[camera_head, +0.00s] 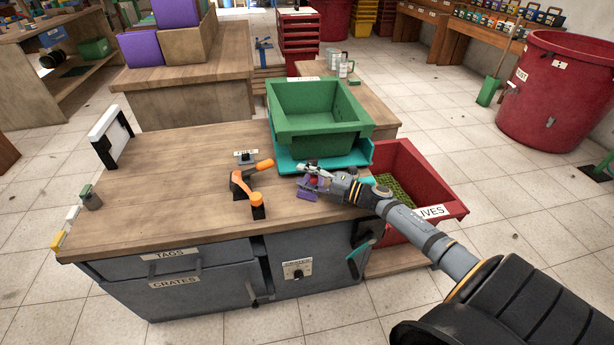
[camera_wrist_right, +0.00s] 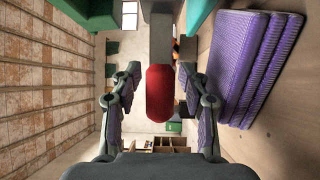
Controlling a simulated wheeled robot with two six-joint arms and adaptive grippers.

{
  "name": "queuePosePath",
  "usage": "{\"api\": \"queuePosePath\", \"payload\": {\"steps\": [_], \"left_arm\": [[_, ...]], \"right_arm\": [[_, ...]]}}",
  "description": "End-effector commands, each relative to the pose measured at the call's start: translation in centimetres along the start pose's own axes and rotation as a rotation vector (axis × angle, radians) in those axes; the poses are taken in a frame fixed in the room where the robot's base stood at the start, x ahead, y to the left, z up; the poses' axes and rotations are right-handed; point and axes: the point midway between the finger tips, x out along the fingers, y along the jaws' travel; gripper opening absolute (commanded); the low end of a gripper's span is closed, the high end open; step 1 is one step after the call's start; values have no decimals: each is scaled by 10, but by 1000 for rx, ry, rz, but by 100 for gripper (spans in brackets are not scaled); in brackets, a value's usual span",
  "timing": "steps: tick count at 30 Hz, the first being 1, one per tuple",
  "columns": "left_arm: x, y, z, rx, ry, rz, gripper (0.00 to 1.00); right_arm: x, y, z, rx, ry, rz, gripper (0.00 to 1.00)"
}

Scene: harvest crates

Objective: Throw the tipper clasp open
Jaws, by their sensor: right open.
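The green crate (camera_head: 318,127) sits on the teal tipper tray (camera_head: 287,162) at the bench's right side. A red rounded grip on a grey bar, which looks like the tipper clasp (camera_wrist_right: 159,92), lies between my right gripper's fingers in the right wrist view; a bit of red also shows by the fingers in the head view. My right gripper (camera_head: 312,181) is at the tray's front edge. Its purple-padded fingers (camera_wrist_right: 160,95) are open, one on each side of the red grip with gaps visible. The clasp's hinge is hidden. My left gripper is not in view.
A red bin (camera_head: 455,208) with green contents stands right of the bench (camera_head: 190,165). An orange-handled device (camera_head: 245,184) stands left of my gripper. A purple ribbed stack (camera_wrist_right: 245,65) lies close beside the fingers. The bench's left half is mostly clear.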

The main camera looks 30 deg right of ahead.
Motion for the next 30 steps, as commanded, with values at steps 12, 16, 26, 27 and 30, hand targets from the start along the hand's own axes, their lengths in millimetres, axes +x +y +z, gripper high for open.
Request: {"api": "queuePosePath", "payload": {"steps": [12, 16, 26, 27, 30], "left_arm": [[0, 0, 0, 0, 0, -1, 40], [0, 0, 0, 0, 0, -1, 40], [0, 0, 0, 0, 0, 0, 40], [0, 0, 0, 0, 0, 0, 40], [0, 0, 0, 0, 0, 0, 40]], "right_arm": [[-60, -3, -1, 0, 3, -12, 44], [-85, -3, -1, -1, 5, -12, 44], [-119, -1, 0, -1, 2, -4, 44], [-120, -1, 0, -1, 1, -3, 44], [-121, -1, 0, 0, -1, -1, 44]]}}
